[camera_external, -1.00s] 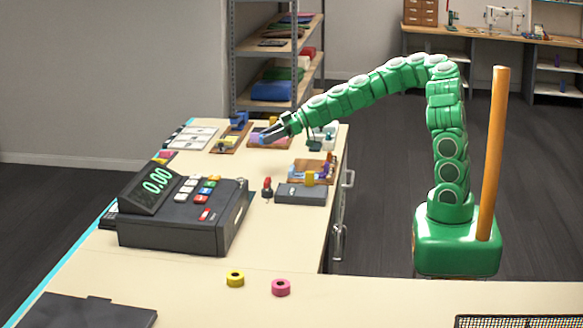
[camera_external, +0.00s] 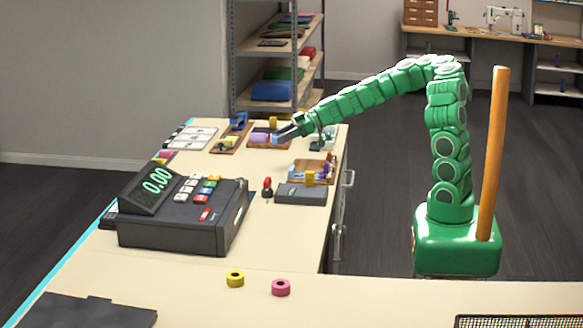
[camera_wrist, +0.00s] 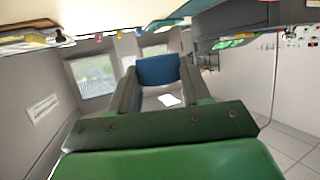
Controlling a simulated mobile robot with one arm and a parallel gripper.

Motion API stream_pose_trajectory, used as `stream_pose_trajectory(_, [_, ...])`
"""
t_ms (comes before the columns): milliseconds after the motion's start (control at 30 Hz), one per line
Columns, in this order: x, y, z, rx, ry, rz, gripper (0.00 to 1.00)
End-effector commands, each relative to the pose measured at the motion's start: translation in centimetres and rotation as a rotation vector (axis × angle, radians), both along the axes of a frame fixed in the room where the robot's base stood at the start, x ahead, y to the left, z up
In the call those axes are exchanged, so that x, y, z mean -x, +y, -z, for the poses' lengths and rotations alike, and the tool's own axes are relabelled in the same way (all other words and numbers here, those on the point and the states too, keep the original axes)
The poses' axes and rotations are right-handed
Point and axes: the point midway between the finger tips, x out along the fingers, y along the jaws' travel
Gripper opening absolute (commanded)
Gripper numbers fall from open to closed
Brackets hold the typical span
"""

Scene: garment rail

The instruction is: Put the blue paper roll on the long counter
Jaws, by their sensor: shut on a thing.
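My gripper (camera_external: 282,135) is shut on the blue paper roll (camera_wrist: 157,70), which shows between the two fingers in the wrist view. In the external view the fingers are over the far end of the cream counter (camera_external: 283,235), pointing left and slightly down. A small bit of blue shows at the fingertips there. I cannot tell whether the roll is clear of the things below it. The counter runs from the far end toward the foreground, where another stretch goes right.
A purple roll (camera_external: 260,138) sits in a wooden tray near my fingertips. Several small trays stand around it. A cash register (camera_external: 185,215) and a dark box (camera_external: 300,194) stand nearer. Yellow (camera_external: 235,279) and pink (camera_external: 281,288) rolls lie in front, with bare counter between.

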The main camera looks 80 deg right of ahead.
Motion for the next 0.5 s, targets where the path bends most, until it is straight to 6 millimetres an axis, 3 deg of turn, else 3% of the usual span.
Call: stream_pose_trajectory(500, [7.3, -5.5, 1.1, -0.001, 0.000, -0.073, 0.18])
